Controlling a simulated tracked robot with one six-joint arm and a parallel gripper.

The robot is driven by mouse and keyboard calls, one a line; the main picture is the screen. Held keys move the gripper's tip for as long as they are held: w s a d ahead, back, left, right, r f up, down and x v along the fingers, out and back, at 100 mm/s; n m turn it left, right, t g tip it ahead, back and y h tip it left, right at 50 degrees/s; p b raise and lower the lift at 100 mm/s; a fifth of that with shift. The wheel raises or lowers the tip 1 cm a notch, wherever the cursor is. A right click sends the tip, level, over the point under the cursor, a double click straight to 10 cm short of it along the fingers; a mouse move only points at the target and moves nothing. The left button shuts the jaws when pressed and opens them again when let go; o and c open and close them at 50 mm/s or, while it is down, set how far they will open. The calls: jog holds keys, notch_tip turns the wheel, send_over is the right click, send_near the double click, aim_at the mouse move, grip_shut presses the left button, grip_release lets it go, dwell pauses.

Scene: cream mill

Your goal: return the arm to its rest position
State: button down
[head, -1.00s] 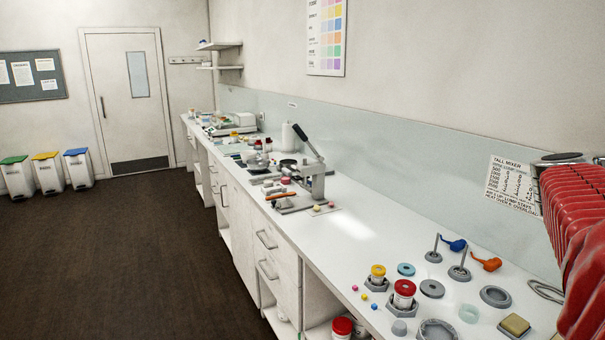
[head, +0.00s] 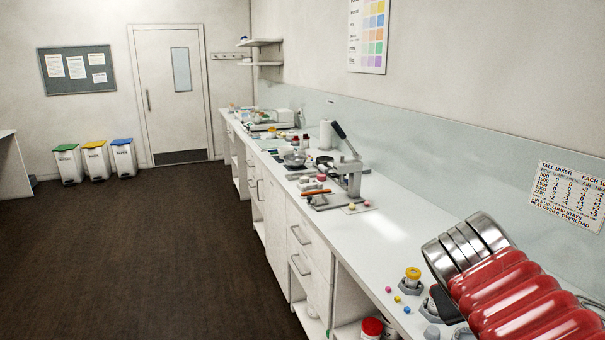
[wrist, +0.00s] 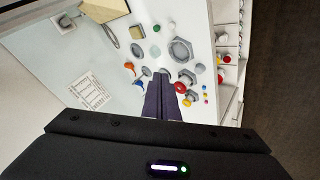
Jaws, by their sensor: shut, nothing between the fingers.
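My gripper (wrist: 162,84) shows in the wrist view with its two dark fingers together and nothing between them. It points down over the white bench (wrist: 120,62), whose small items lie beyond the fingertips. I cannot tell its exact height, but no contact with the items shows. In the head view, my red ribbed arm with shiny metal rings fills the lower right corner, in front of the bench.
A lever press (head: 346,172) stands farther along the bench. A mixer chart (head: 568,196) hangs on the wall behind my arm. The dark floor (head: 150,250) on the left is open; several bins (head: 95,162) stand far back.

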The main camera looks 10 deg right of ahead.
jog(key=s+a+f+n+y, duration=0.1)
jog(key=a+f+y, duration=0.3)
jog(key=a, duration=0.6)
jog(key=s+a+f+n+t+y, duration=0.1)
jog(key=a+f+y, duration=0.2)
jog(key=a+f, duration=0.3)
jog(key=a, duration=0.5)
jog(key=shift+a+y, duration=0.15)
jog(key=shift+y, duration=0.25)
jog(key=c, duration=2.5)
grip_release()
